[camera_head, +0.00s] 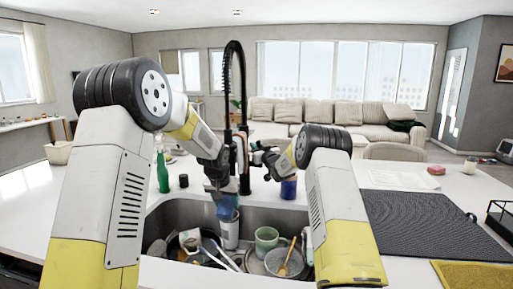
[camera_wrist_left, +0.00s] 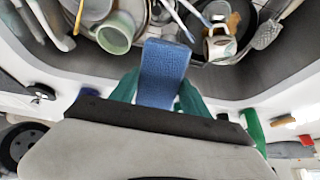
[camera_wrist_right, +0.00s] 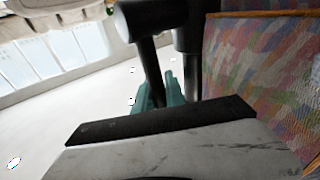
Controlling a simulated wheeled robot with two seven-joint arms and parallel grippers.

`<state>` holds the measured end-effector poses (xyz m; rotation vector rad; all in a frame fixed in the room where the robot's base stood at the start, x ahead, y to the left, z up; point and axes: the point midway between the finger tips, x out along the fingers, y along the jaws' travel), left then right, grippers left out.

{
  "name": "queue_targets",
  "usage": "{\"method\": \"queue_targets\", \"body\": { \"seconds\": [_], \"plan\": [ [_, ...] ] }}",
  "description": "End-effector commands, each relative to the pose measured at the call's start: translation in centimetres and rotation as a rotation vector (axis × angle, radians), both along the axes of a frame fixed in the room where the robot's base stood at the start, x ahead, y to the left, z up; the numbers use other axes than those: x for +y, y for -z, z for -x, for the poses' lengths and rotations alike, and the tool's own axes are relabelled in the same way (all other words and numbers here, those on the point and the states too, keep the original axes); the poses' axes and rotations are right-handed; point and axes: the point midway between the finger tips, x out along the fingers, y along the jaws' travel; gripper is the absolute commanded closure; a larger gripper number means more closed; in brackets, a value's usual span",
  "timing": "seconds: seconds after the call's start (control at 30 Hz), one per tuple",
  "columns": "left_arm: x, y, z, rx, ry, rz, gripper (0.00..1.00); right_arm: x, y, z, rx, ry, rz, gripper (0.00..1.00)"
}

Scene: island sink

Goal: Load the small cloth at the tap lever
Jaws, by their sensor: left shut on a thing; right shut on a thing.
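The small blue cloth (camera_head: 226,207) hangs over the sink (camera_head: 300,222), in front of the black tap (camera_head: 245,120). In the left wrist view the blue cloth (camera_wrist_left: 163,75) is pinched between teal fingertips. My left gripper (camera_head: 220,188) is shut on it. My right gripper (camera_head: 262,160) is beside the tap, to its right. In the right wrist view my right gripper (camera_wrist_right: 158,92) is shut on the black tap lever (camera_wrist_right: 149,65), which stands between its fingertips. In the head view the lever is mostly hidden by the gripper.
The sink holds a green mug (camera_head: 266,240), a pan, a white cup and several utensils. A green bottle (camera_head: 163,172) and a blue jar (camera_head: 289,188) stand behind it. A dark mat (camera_head: 425,225) and yellow cloth (camera_head: 475,275) lie right. The left counter is mostly clear.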

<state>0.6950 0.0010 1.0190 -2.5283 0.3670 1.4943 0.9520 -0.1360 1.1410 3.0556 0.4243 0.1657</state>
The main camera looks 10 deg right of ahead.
Motion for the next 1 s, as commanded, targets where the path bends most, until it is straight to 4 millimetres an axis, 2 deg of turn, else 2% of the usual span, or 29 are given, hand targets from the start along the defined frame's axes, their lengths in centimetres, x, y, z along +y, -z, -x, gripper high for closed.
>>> {"method": "queue_targets", "body": {
  "seconds": [0.37,0.4,0.5,0.8,1.0],
  "plan": [
    [0.0,-0.02,-0.01,0.0,0.0,0.0,0.9,0.06,0.02,0.37,-0.044,0.002,0.014,1.0],
    [0.0,-0.02,-0.01,0.0,0.0,0.0,0.9,0.06,0.02,0.37,-0.044,0.002,0.014,0.83],
    [0.0,-0.02,-0.01,0.0,0.0,0.0,0.9,0.06,0.02,0.37,-0.044,0.002,0.014,0.63],
    [0.0,-0.02,-0.01,0.0,0.0,0.0,0.9,0.08,-0.05,0.29,-0.036,0.001,0.013,0.63],
    [0.0,-0.01,0.0,0.0,0.0,0.0,0.9,-0.1,-0.1,-0.37,0.038,-0.001,-0.012,0.63]
  ]
}}
